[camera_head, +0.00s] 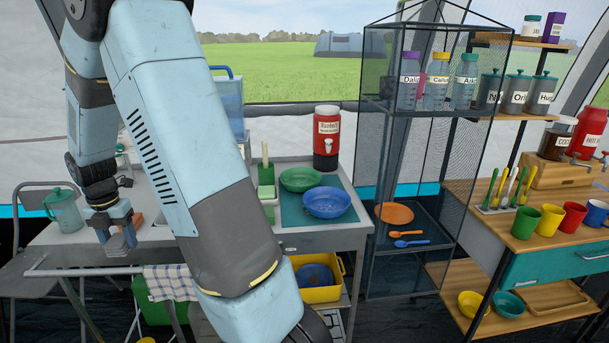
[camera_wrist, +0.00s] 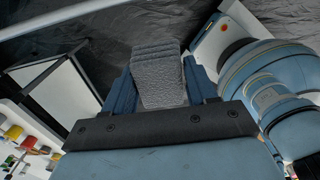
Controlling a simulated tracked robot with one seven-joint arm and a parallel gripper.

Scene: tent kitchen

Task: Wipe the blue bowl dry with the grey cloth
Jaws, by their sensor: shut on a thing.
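The blue bowl (camera_head: 327,203) sits upright on the teal mat (camera_head: 293,213) on the counter, right of and in front of a green bowl (camera_head: 300,179). My gripper (camera_head: 122,240) is at the left in the head view, well apart from the blue bowl, near the counter's left part. In the wrist view my gripper (camera_wrist: 160,92) is shut on the grey cloth (camera_wrist: 158,75), which sticks out between its two blue fingers. My arm hides the middle of the counter.
A teal jug (camera_head: 65,208) stands left of my gripper. A rail (camera_head: 75,272) with a checked towel (camera_head: 170,283) runs in front of the counter. A red dispenser (camera_head: 327,138) stands behind the bowls. A yellow tub (camera_head: 318,292) is below. A mesh cabinet (camera_head: 372,130) stands right.

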